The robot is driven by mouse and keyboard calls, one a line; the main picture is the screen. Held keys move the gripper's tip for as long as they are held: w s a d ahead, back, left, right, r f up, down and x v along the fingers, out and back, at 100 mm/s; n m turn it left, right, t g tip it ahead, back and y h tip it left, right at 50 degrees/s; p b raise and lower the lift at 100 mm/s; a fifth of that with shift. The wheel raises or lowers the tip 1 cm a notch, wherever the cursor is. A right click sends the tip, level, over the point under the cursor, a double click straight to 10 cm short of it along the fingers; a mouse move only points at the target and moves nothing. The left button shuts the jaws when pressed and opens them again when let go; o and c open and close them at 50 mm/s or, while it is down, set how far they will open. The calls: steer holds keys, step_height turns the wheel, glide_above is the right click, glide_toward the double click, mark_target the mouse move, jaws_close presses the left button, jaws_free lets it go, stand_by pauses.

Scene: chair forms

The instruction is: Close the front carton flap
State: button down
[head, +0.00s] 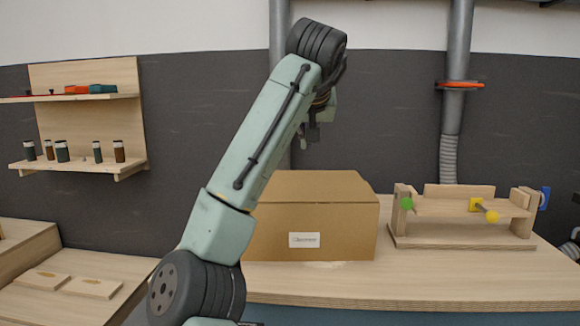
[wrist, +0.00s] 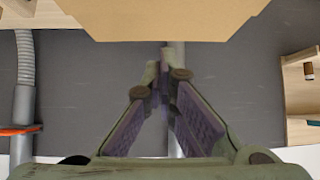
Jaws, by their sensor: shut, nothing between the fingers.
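The cardboard carton (head: 340,235) stands on the workbench, partly behind my arm. Its front face carries a white label. A plain tan panel (head: 325,187) spans its top; I cannot tell whether this is the front flap or how far any flap stands open. In the wrist view a tan cardboard panel (wrist: 160,18) fills the upper middle. My gripper (head: 312,138) is above the carton, apart from it in the head view and partly hidden by my arm. In the wrist view my gripper (wrist: 165,58) has its fingertips together, empty, close to the panel's edge in the picture.
A wooden fixture (head: 460,240) with green and yellow knobs stands right of the carton. The bench (head: 420,290) is clear in front of it. Wall shelves (head: 85,165) with small bottles are at left. A grey pipe (head: 457,110) runs down the wall at right.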

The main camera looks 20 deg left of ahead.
steer(key=p, duration=0.2)
glide_above(305, 182)
steer(key=s, duration=0.2)
steer(key=f, duration=0.4)
steer(key=d+f, duration=0.1)
steer(key=f, duration=0.1)
steer(key=shift+s, duration=0.1)
steer(key=f, duration=0.3)
steer(key=shift+w+a+f+p, duration=0.15)
steer(key=shift+w+p, duration=0.05)
steer(key=shift+p, duration=0.2)
steer(key=shift+f, duration=0.45)
steer(key=shift+w+p, duration=0.1)
steer(key=shift+p, duration=0.35)
steer(key=shift+w+f+p, duration=0.1)
steer(key=shift+f+p, duration=0.05)
steer(key=shift+p, duration=0.3)
steer(key=shift+w+f+g+p, duration=0.1)
steer(key=shift+f+g+p, duration=0.2)
steer(key=shift+p, duration=0.05)
steer(key=shift+f, duration=0.55)
